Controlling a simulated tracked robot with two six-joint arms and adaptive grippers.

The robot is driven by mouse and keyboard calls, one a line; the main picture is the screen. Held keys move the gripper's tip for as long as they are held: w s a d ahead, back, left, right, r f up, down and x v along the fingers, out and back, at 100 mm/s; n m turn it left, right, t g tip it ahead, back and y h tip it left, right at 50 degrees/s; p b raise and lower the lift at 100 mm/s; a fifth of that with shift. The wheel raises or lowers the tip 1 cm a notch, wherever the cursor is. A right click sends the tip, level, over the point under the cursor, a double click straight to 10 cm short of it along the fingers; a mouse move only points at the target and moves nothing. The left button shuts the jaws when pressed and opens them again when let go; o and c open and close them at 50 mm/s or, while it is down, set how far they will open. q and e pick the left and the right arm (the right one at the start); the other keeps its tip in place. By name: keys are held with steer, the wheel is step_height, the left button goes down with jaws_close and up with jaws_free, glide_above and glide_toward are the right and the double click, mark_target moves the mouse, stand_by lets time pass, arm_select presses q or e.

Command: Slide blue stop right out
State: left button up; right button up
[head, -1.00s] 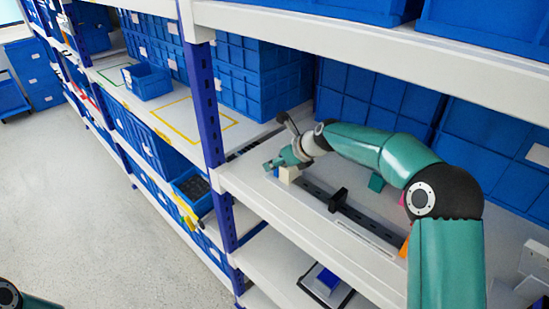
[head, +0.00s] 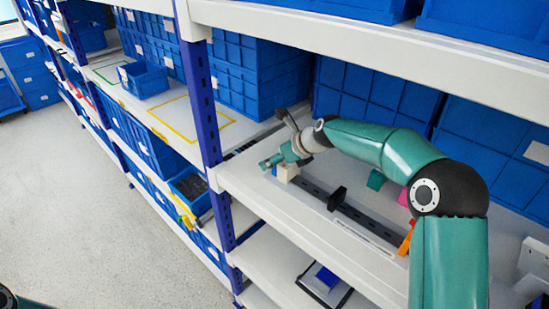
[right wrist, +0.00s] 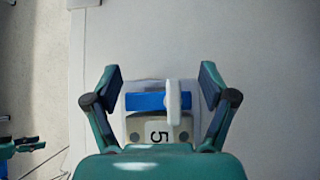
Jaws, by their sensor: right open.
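My right gripper (right wrist: 160,88) is open in the right wrist view. Its two fingers stand left and right of a pale block with a blue bar (right wrist: 145,101) across it, which looks like the blue stop. An upright white lever (right wrist: 173,102) crosses the bar's right part. A label reading 5 (right wrist: 159,132) lies below the bar. I cannot tell whether the fingers touch the block.
The dark rail (head: 316,192) on the white shelf carries a black block (head: 338,199). An orange piece (head: 406,240), a pink piece (head: 403,197) and a green piece (head: 376,180) stand nearby. Blue bins (head: 370,90) fill the back, and a shelf edge (head: 350,47) runs above.

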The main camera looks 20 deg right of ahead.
steer(key=v, duration=1.1)
steer(key=shift+s+f, duration=0.1)
